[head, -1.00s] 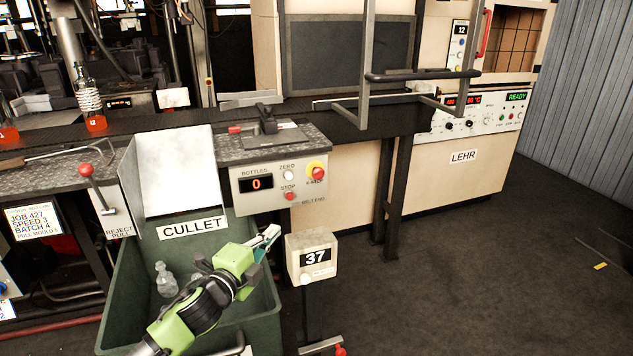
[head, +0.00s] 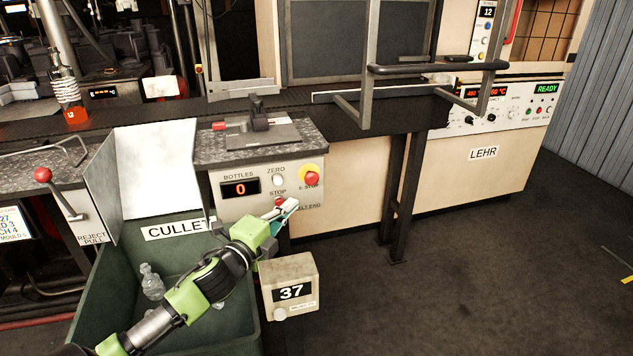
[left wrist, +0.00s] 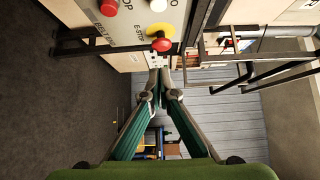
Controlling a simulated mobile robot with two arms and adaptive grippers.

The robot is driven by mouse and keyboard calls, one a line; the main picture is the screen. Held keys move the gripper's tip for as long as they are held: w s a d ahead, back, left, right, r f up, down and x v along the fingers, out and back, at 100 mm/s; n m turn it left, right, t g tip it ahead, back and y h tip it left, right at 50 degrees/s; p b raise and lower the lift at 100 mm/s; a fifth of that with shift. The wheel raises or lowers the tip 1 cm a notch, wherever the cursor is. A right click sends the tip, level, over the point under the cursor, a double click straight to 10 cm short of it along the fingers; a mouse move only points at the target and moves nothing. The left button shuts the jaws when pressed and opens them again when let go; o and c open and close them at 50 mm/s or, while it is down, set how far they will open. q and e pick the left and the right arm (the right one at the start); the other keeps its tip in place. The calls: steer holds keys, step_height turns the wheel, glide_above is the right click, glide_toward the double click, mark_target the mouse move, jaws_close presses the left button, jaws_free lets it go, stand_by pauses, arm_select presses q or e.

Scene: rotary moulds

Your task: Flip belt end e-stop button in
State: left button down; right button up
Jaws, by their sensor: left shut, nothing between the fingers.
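The belt end e-stop button (head: 311,179) is a red mushroom head on a yellow round base, at the right of the bottle-counter panel (head: 240,206). It also shows in the left wrist view (left wrist: 161,44), just beyond the fingertips. My left gripper (head: 291,205) is shut and empty, just below and left of the e-stop in the head view, over the panel's lower edge. In the left wrist view its fingertips (left wrist: 160,70) meet close to the button; I cannot tell whether they touch it. My right gripper is not in view.
A smaller red stop button (head: 280,202) sits beside my fingertips, under the white zero button (head: 278,180). A box marked 37 (head: 290,268) stands below. The green cullet bin (head: 100,296) with glass inside is at left. Floor at right is clear.

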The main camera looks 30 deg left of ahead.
mark_target(316, 180)
arm_select(q)
steer(key=w, duration=0.9)
steer(key=shift+w+a+r+b, duration=0.15)
steer(key=shift+w+a+b, duration=0.05)
steer(key=shift+a+b, duration=0.2)
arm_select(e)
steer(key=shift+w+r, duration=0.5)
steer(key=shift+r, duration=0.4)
